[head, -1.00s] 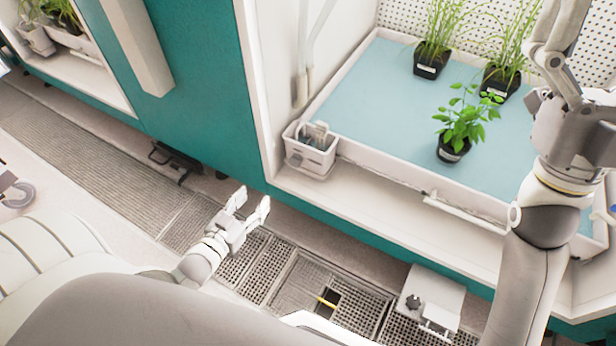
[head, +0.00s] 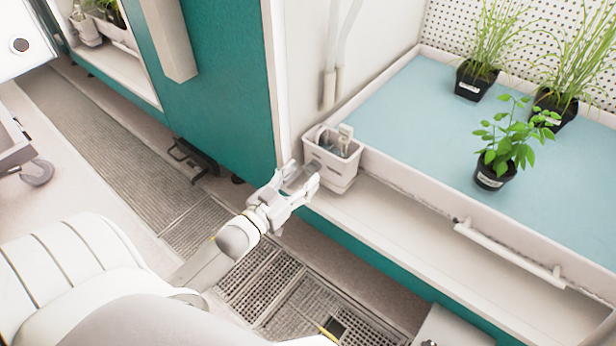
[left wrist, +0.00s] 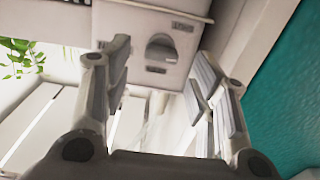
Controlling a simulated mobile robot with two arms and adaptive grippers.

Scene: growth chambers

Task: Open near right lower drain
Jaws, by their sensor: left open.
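A white box with a dark round knob (left wrist: 160,48) and small dark labels shows at the top of the left wrist view. The labels are too blurred to read. My left gripper (left wrist: 162,68) is open and empty, its fingers spread below and to either side of the knob, not closed on it. In the head view the left gripper (head: 302,175) is open at the front edge of the chamber shelf, beside a small white tub (head: 330,158). I cannot make out the knob in the head view. My right gripper is out of view.
A blue-lined tray (head: 400,110) holds potted plants (head: 492,172), with a white bar handle (head: 505,250) along its front. Floor grates (head: 262,280) with a small dark opening (head: 337,328) lie below. A pale box (head: 455,330) is cut off at the bottom edge.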

